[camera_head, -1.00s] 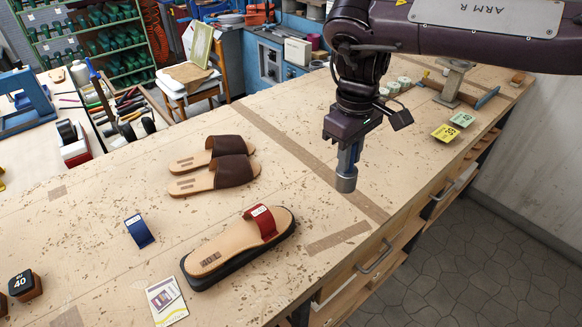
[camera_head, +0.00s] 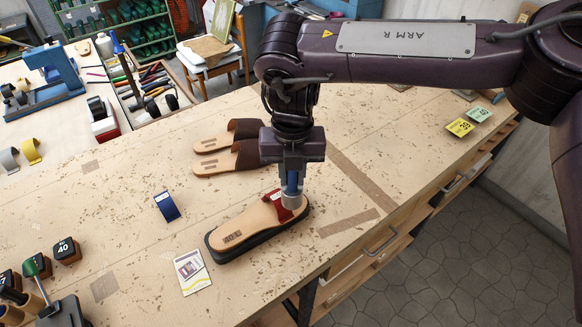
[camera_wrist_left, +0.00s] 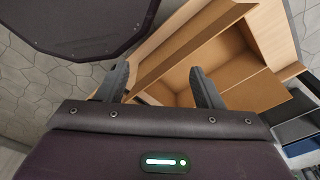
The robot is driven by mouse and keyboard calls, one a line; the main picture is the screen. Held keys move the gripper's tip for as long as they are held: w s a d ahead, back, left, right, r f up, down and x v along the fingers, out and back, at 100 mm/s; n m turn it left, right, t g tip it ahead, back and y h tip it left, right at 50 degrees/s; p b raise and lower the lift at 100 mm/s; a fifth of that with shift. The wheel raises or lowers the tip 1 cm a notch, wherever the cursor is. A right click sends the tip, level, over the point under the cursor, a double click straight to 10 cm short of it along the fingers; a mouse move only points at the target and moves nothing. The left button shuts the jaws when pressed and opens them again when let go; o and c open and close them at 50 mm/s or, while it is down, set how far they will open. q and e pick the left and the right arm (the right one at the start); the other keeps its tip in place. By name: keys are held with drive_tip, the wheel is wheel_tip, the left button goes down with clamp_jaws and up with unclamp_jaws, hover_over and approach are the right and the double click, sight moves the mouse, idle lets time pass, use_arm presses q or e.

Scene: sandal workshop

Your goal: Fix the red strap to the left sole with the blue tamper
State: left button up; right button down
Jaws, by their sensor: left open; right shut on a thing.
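My right gripper (camera_head: 292,172) is shut on the blue tamper (camera_head: 291,185), which hangs upright below it. The tamper's grey round head is at the red strap (camera_head: 280,199) and covers part of it; I cannot tell whether it presses or hovers just above. The red strap lies across the front part of the tan sole (camera_head: 252,226), which has a thick black outsole and lies on the bench. My left gripper (camera_wrist_left: 160,85) is open and empty in the left wrist view, facing a wooden compartment.
Two brown-strapped sandals (camera_head: 224,163) lie just behind, close to my right gripper. Dark numbered blocks (camera_head: 66,250) stand at the lower left. The bench's front edge is close by.

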sight(292, 193)
drive_tip(key=shift+a+f+n, duration=0.1)
drive_tip(key=shift+f+n, duration=0.15)
drive_tip(key=shift+n, duration=0.05)
drive_tip(key=shift+f+b, duration=0.75)
wheel_tip(292, 193, down, 4)
drive_tip(key=b, duration=0.3)
use_arm(q)
drive_tip(key=f, duration=0.2)
drive_tip(key=s+f, duration=0.1)
drive_tip(key=f, duration=0.1)
drive_tip(key=shift+s+a+f, duration=0.15)
drive_tip(key=shift+s+f, duration=0.05)
use_arm(e)
drive_tip(key=shift+f, duration=0.1)
wheel_tip(292, 193, down, 3)
drive_tip(key=shift+s+f+b, duration=0.1)
drive_tip(key=shift+b, duration=1)
wheel_tip(292, 193, up, 4)
drive_tip(key=p, duration=0.3)
drive_tip(key=shift+f, duration=0.25)
drive_tip(key=shift+r, duration=0.1)
use_arm(q)
drive_tip(key=shift+w+r, duration=0.1)
drive_tip(key=shift+r, duration=0.15)
